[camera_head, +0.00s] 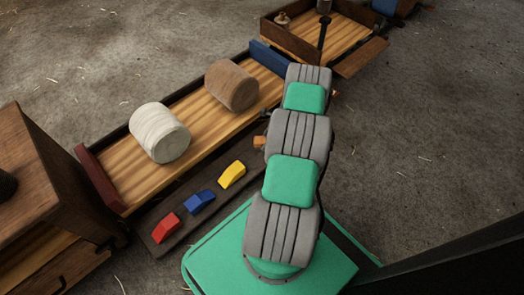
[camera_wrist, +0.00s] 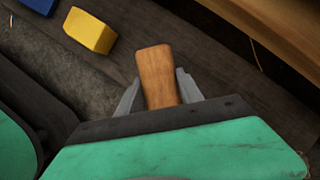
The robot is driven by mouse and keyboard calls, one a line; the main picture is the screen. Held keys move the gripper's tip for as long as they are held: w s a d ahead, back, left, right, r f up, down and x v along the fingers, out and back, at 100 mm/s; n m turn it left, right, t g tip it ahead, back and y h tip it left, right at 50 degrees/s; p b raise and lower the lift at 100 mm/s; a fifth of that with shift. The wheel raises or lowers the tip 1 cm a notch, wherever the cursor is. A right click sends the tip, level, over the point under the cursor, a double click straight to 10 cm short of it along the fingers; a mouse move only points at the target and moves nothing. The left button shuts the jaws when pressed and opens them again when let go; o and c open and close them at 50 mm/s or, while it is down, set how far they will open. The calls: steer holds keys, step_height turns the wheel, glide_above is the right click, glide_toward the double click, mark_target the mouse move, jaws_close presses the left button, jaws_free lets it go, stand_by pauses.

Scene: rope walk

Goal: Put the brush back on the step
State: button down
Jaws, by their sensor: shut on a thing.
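The brush shows in the wrist view as a short wooden handle (camera_wrist: 155,62); its bristles are not visible. My gripper (camera_wrist: 157,78) is shut on it, one grey finger on each side. In the head view a small orange-brown end (camera_head: 260,142) pokes out left of my arm, probably the same handle; my arm hides the fingers. The step seems to be the low dark plank (camera_head: 195,221) along the front of the long tray. It also shows under the handle in the wrist view (camera_wrist: 215,50). I cannot tell the gap between handle and plank.
Red (camera_head: 165,228), blue (camera_head: 199,202) and yellow (camera_head: 232,174) blocks sit on the plank. The tray (camera_head: 120,180) behind holds a white roll (camera_head: 160,132) and a brown roll (camera_head: 232,85). A wooden cabinet (camera_head: 40,190) stands at left. Floor right of my arm is clear.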

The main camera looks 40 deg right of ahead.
steer(key=x, duration=0.1)
steer(key=b+x, duration=0.1)
steer(key=x, duration=0.1)
steer(key=b+x, duration=0.1)
steer(key=x, duration=0.1)
steer(key=shift+s+a, duration=0.1)
steer(key=shift+s, duration=0.25)
steer(key=shift+f, duration=0.25)
steer(key=shift+r, duration=0.15)
steer(key=c, duration=0.8)
jaws_free()
steer(key=shift+o, duration=0.2)
